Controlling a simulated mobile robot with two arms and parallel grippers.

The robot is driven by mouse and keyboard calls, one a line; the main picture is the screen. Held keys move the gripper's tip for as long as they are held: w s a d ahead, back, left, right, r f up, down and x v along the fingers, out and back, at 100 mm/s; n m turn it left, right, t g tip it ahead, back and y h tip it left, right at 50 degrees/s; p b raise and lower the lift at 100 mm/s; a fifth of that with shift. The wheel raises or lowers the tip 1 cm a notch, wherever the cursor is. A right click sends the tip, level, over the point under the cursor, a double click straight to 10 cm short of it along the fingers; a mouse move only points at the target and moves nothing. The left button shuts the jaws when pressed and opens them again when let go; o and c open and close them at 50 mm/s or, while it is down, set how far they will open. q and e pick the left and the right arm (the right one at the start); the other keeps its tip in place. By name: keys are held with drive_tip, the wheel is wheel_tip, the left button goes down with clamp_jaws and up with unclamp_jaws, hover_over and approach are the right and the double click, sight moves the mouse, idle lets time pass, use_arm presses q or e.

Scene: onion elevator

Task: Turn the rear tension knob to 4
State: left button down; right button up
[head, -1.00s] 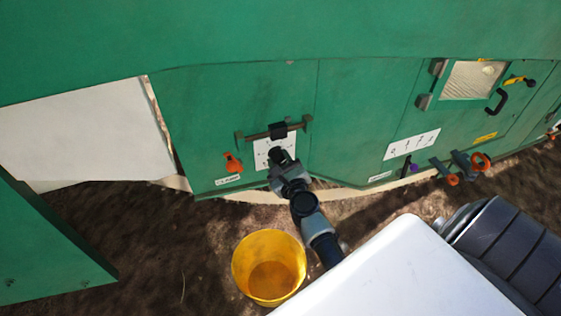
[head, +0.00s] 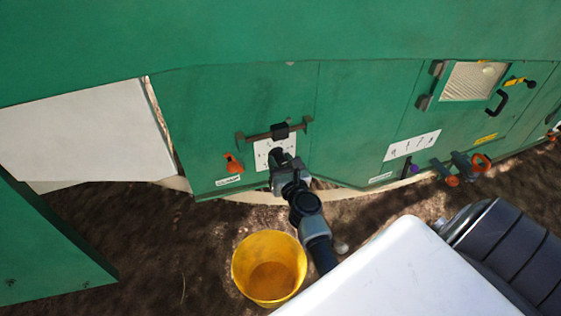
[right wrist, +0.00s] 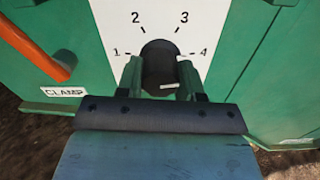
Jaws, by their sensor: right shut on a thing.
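The black tension knob (right wrist: 159,62) sits on a white dial plate (right wrist: 115,18) marked 1 to 4, on the green machine side. My right gripper (right wrist: 160,80) is shut on the knob, one finger on each side. A short white mark shows at the knob's lower edge in the right wrist view; I cannot tell which number the knob points to. In the head view the right gripper (head: 278,160) reaches the dial plate (head: 262,153) from below and hides part of it. My left gripper is not in view.
A dark bar with a black block (head: 280,131) lies just above the plate. An orange clamp lever (head: 232,163) is to its left. A yellow bucket (head: 268,268) stands on the ground below my arm. More levers and a purple knob (head: 414,169) are farther right.

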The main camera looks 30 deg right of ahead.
drive_tip(key=shift+f, duration=0.1)
idle(0.3)
drive_tip(key=o, duration=0.9)
drive_tip(key=shift+o, duration=0.2)
drive_tip(key=shift+s+a, duration=0.1)
